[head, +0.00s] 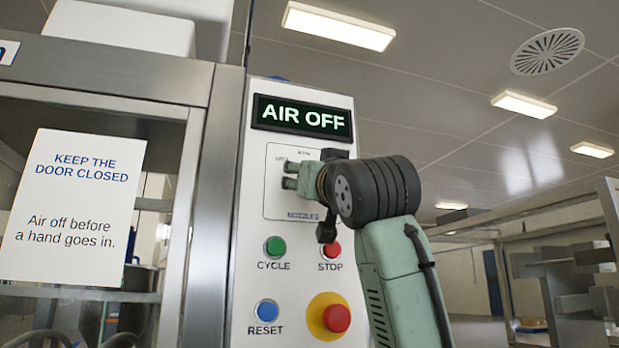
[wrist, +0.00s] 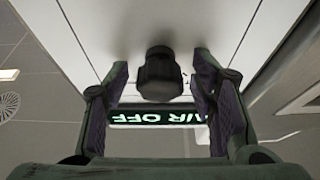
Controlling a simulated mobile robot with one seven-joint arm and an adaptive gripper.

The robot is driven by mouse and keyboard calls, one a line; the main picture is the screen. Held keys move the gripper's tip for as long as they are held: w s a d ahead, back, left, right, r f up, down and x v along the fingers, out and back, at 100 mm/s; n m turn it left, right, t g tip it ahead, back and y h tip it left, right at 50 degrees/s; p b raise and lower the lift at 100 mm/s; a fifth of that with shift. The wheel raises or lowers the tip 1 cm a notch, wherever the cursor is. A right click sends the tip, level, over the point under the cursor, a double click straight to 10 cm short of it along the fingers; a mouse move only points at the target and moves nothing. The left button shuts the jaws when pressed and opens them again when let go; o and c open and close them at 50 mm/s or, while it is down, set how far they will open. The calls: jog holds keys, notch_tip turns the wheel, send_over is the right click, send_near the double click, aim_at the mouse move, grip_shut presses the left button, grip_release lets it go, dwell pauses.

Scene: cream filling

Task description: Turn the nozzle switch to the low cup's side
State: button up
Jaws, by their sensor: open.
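The nozzle switch plate (head: 276,205), marked NOZZLES, is on the white control panel below the AIR OFF display (head: 302,118). My gripper (head: 290,175) is in front of the plate and hides the switch knob in the head view. In the wrist view a dark knob (wrist: 160,78), which looks like the nozzle switch, stands between the two open fingers. A gap shows on each side of it, and nothing is gripped. Which side the knob points to cannot be told. The small labels above it are too small to read surely. I cannot make out the low cup.
Below the plate are a green CYCLE button (head: 275,247), a red STOP button (head: 333,246), a blue RESET button (head: 266,311) and a red button on a yellow base (head: 330,318). A steel-framed door with a notice (head: 73,208) stands left. Open room lies right.

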jog(key=v, duration=1.2)
dwell(0.3)
